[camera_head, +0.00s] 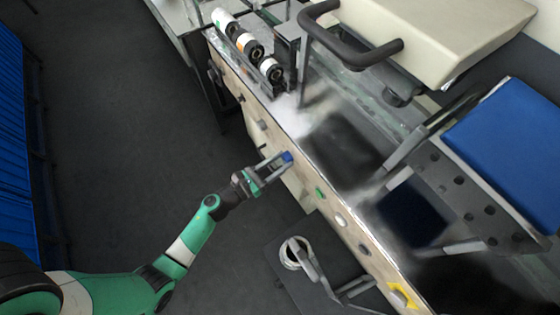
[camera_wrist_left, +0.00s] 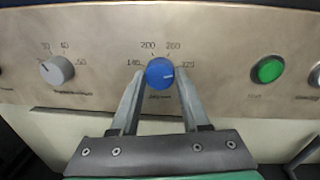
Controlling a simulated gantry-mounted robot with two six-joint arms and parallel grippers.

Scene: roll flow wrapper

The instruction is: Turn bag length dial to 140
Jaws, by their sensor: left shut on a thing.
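The bag length dial (camera_wrist_left: 160,73) is a round blue knob on the beige front panel (camera_wrist_left: 210,30), with the marks 140, 200, 260 and 320 around it. A small pale pointer line on it appears to point right, toward the 320 side. In the head view the dial (camera_head: 287,157) shows as a blue spot on the machine's front. My left gripper (camera_head: 278,162) is shut on the dial, one finger on each side. The fingers and palm hide part of the panel below the dial. My right gripper is not in view.
A grey knob (camera_wrist_left: 57,70) is left of the dial and a green button (camera_wrist_left: 268,69) is right of it. A yellow switch (camera_head: 403,296) is farther along the panel. Film rolls (camera_head: 247,45) stand at the machine's far end. Dark floor (camera_head: 130,110) left of the machine is clear.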

